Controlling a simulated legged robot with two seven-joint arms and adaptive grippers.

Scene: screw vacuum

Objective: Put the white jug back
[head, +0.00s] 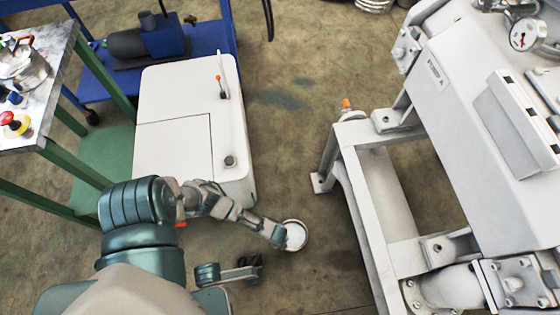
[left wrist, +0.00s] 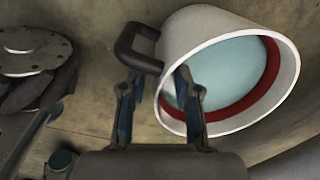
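The white jug (head: 294,235) is at the end of my left arm in the head view, right of the white cabinet, with bare floor around it. In the left wrist view the jug (left wrist: 170,44) is tilted, with its wide mouth toward the lower right. It has a red ring inside the rim and a pale blue interior. Its dark handle (left wrist: 130,42) reaches down between the fingers of my left gripper (left wrist: 160,78), which appears shut on it. The exact finger contact is partly hidden.
A white cabinet (head: 172,97) with a lever and a knob stands left of the jug. A large grey machine on a frame (head: 372,215) fills the right. A work table (head: 55,75) is at the far left, and a blue shelf (head: 205,45) at the back. Floor is clear between cabinet and machine.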

